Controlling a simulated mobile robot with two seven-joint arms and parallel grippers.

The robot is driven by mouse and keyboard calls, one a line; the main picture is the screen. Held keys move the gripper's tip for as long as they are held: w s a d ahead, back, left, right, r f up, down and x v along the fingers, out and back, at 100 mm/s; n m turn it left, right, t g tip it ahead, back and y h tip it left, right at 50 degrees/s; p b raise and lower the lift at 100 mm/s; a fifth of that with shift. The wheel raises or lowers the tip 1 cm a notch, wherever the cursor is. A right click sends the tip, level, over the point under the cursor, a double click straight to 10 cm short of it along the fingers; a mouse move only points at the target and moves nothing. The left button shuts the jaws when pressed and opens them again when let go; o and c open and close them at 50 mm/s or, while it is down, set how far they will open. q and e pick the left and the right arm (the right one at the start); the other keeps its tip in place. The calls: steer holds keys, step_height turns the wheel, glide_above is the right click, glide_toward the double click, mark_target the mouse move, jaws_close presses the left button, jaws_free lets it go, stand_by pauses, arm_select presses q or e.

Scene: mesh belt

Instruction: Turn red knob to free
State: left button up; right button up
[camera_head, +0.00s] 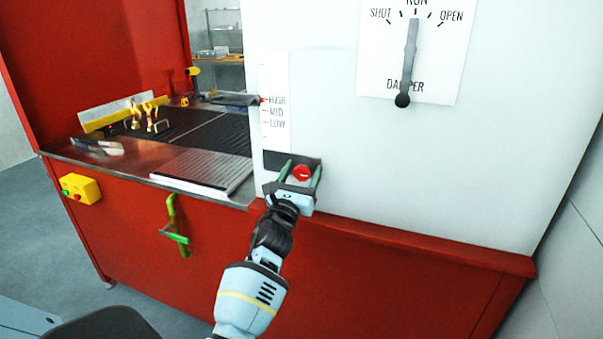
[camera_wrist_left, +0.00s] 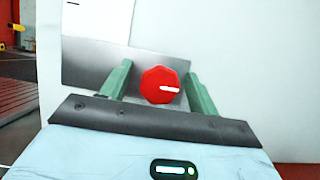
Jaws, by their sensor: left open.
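The red knob (camera_head: 302,172) sits on a dark grey plate (camera_head: 275,159) on the white panel, low and left of the damper dial. In the left wrist view the red knob (camera_wrist_left: 160,85) has a white pointer line aimed to the right. My left gripper (camera_head: 303,166) is open, with one green finger on each side of the knob. In the left wrist view, gaps show between the knob and the fingers of my left gripper (camera_wrist_left: 158,82). Any wording on the plate cannot be read. My right gripper is not in view.
A damper lever (camera_head: 409,60) hangs on a label at the upper right. A HIGH, MID, LOW scale (camera_head: 275,105) is above the knob. A mesh belt (camera_head: 200,170), a yellow button box (camera_head: 81,188) and a green handle (camera_head: 174,230) are to the left.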

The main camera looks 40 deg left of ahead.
arm_select(q)
steer(key=shift+c, duration=0.2)
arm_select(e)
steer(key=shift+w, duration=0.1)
arm_select(q)
steer(key=c, duration=0.9)
steer(key=shift+c, duration=0.2)
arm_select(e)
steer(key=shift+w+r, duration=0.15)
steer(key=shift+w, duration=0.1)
